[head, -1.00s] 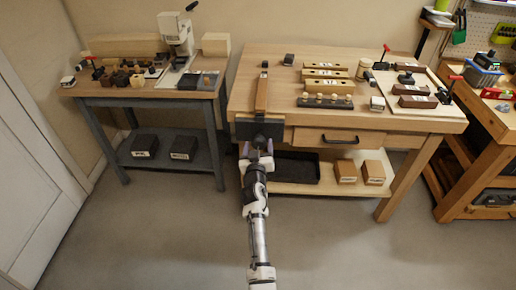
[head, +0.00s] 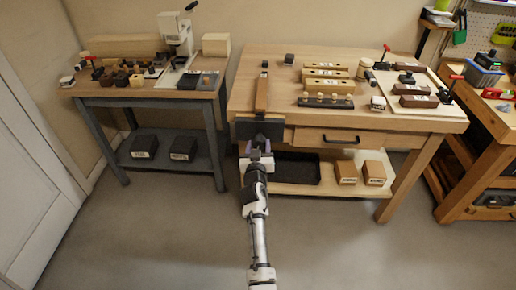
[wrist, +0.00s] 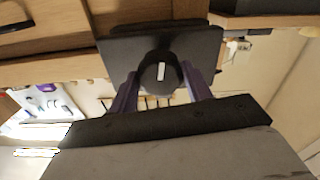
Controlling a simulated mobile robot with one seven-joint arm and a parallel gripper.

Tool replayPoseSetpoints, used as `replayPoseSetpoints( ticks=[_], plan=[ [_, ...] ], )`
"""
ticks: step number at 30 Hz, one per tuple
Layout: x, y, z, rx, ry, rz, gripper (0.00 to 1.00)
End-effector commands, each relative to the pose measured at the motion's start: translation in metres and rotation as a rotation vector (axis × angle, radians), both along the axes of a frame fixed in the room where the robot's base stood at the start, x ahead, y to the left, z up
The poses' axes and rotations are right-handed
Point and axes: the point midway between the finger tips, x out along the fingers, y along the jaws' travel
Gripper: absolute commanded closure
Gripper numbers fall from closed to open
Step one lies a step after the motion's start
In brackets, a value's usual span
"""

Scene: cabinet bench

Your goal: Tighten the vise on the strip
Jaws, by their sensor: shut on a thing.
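The wooden strip (head: 261,97) stands out lengthwise on the left part of the bench top, its near end at the vise. The vise (head: 259,129) is a dark block on the bench's front edge. In the wrist view its dark front plate (wrist: 200,47) fills the upper middle. A round dark knob (wrist: 161,77) with a white mark sits in front of the plate. My gripper (head: 257,153) is at the vise front from below. Its purple fingers (wrist: 160,72) are shut on the knob, one on each side. Any gap between jaw and strip is too small to tell.
A drawer with a dark handle (head: 341,140) is right of the vise. A black tray (head: 292,168) lies on the shelf below. Wooden blocks (head: 326,84) and a clamp board (head: 430,108) are on the bench top. The floor in front is clear.

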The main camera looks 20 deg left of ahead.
Motion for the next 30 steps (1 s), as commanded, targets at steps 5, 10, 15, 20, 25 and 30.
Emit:
replayPoseSetpoints(
  ticks=[5, 10, 15, 20, 25, 30],
  plan=[
    [-0.0002, -0.0001, 0.0, 0.0, 0.001, 0.0, 0.71],
    [-0.0001, 0.0, -0.0014, 0.019, 0.006, 0.0, 0.71],
    [0.0002, -0.0001, -0.0016, 0.076, 0.021, 0.0, 0.71],
    [0.0002, -0.0001, 0.0001, 0.092, 0.027, 0.0, 0.71],
    [0.0001, -0.0001, -0.0001, 0.091, 0.027, 0.0, 0.71],
    [0.0003, 0.0, -0.0016, 0.116, 0.033, 0.0, 0.71]
  ],
)
